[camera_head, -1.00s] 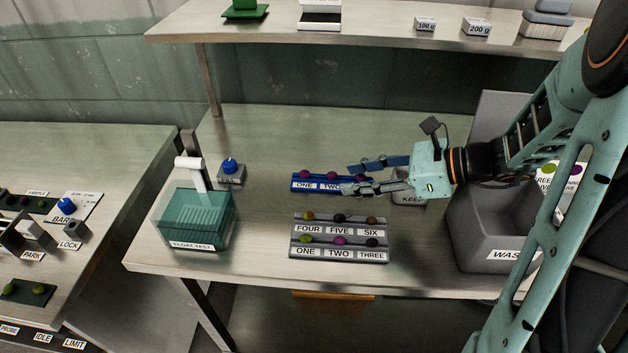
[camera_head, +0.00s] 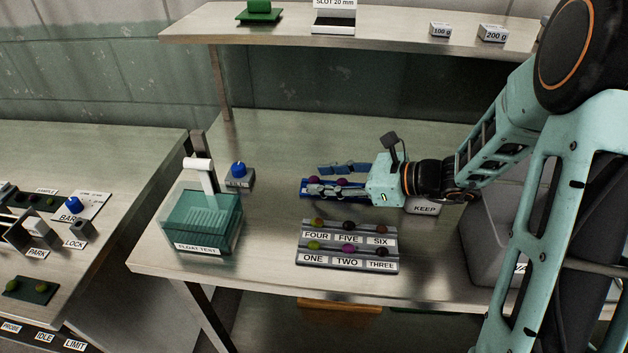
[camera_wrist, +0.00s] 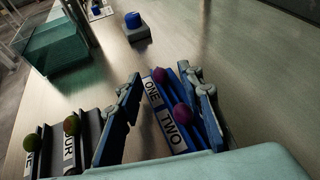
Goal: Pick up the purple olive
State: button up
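A blue rack (camera_head: 304,193) stands on the table behind the grey rack. My gripper (camera_wrist: 164,76) is open and empty, with one finger on each side of the blue rack in the wrist view. In the head view my gripper (camera_head: 317,177) reaches in from the right over this rack and hides part of it. A brighter purple olive (camera_head: 348,249) sits in slot TWO of the grey rack (camera_head: 346,264). I cannot tell whether the fingers touch anything.
The grey rack also holds green, brown and dark olives. A teal float test tank (camera_head: 200,222) and a block with a blue knob (camera_head: 239,173) stand to the left. A KEEP container (camera_head: 424,209) and a grey bin (camera_head: 490,240) are at the right. A shelf (camera_head: 385,33) runs behind.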

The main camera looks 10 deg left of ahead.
jog(key=shift+a, duration=0.25)
jog(key=c, duration=0.8)
jog(key=shift+o, duration=0.2)
